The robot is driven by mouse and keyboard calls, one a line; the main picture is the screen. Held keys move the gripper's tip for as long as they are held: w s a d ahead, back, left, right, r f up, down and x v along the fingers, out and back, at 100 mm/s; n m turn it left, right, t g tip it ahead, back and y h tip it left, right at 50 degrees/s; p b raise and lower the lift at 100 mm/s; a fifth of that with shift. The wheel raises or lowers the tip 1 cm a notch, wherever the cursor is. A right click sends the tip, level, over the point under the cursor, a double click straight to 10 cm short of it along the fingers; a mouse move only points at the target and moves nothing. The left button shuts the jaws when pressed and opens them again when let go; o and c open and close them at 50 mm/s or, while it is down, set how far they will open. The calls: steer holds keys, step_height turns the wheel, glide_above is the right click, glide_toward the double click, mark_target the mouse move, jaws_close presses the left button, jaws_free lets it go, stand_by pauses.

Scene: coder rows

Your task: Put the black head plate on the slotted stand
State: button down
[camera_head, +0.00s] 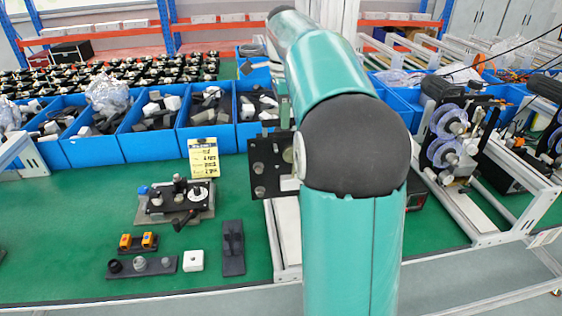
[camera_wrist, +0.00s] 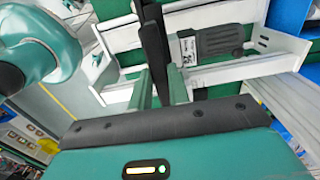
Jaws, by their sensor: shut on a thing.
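The black head plate (camera_head: 267,168) is a dark upright plate with round fittings, seen in the head view just left of my arm's large dark joint, above the green table. In the wrist view the black head plate (camera_wrist: 154,48) shows nearly edge-on as a thin dark strip between the fingers. My gripper (camera_wrist: 160,84) is shut on it. In the head view my arm hides most of the gripper and the plate's right side. The slotted stand (camera_head: 232,250) appears to be the dark grey block lying on the table, below and left of the plate, apart from it.
Left of the stand are a white block (camera_head: 193,261), a dark strip with round parts (camera_head: 142,267), orange pieces (camera_head: 138,242) and a black fixture (camera_head: 178,196). A yellow sign (camera_head: 204,158) stands behind. Blue bins (camera_head: 150,143) line the back. A metal frame (camera_head: 487,237) is at right.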

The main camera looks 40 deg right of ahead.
steer(key=shift+r, duration=2.5)
